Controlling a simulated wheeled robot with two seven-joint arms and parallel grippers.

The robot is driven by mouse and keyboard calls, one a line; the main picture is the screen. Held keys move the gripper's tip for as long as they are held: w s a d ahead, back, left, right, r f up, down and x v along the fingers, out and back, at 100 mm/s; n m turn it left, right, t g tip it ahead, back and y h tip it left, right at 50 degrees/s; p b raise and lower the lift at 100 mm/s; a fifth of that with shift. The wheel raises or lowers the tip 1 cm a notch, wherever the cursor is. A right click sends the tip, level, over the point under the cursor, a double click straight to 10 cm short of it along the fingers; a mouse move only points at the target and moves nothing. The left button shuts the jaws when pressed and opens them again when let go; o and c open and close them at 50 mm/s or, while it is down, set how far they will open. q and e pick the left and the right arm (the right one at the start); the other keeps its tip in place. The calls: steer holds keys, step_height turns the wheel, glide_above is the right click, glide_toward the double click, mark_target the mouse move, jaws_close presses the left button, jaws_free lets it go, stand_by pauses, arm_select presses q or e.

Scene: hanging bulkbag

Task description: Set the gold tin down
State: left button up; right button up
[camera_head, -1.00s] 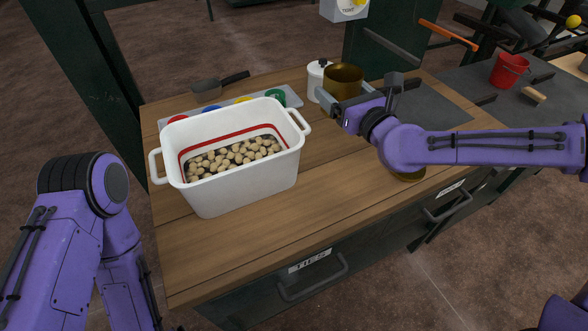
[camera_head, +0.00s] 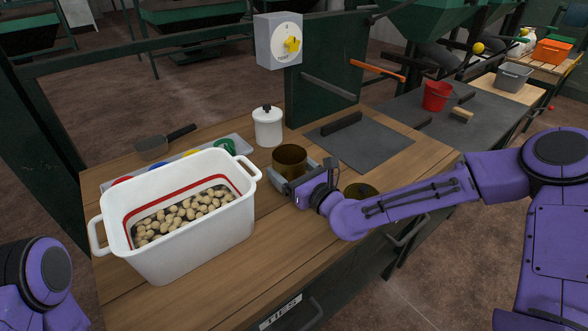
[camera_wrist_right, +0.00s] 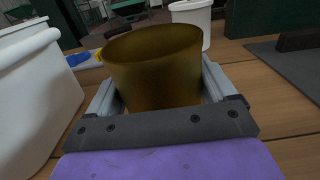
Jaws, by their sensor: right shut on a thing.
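The gold tin (camera_head: 290,158) is an open-topped cylinder, upright at the middle of the wooden workbench (camera_head: 270,238). My right gripper (camera_head: 291,180) is shut on it, with its fingers along the tin's two sides. The tin also fills the middle of the right wrist view (camera_wrist_right: 155,70). Its base is hidden by the gripper, so I cannot tell whether it touches the wood. My left gripper is out of view; only part of that arm shows at lower left.
A white tub (camera_head: 195,238) of potato-like lumps stands left of the tin. A white lidded canister (camera_head: 268,127) is close behind it. A dark grey mat (camera_head: 365,147) lies right. A round gold piece (camera_head: 360,189) lies behind my right forearm. Bare wood is in front.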

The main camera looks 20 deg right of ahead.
steer(key=shift+s+f+b, duration=0.25)
steer(key=shift+f+b, duration=0.1)
steer(key=shift+f, duration=0.3)
steer(key=o, duration=1.2)
steer(key=shift+s+f, duration=0.1)
steer(key=shift+f, duration=0.05)
steer(key=shift+o, duration=0.2)
steer(key=shift+r+p, duration=0.25)
steer(key=shift+p, duration=0.05)
steer(key=shift+a+r+p, duration=0.1)
steer(key=shift+r+p, duration=0.6)
steer(key=shift+p, duration=0.1)
steer(key=shift+s+d+f+b, duration=0.4)
steer(key=shift+s+f+b, duration=0.15)
steer(key=shift+s+f, duration=0.05)
steer(key=v, duration=0.4)
steer(key=r+p+v, duration=0.1)
steer(key=v, duration=0.2)
steer(key=shift+d+r, duration=0.1)
steer(key=shift+d, duration=0.05)
steer(key=shift+p+v, duration=0.8)
steer(key=shift+v, duration=0.25)
steer(key=shift+s, duration=0.4)
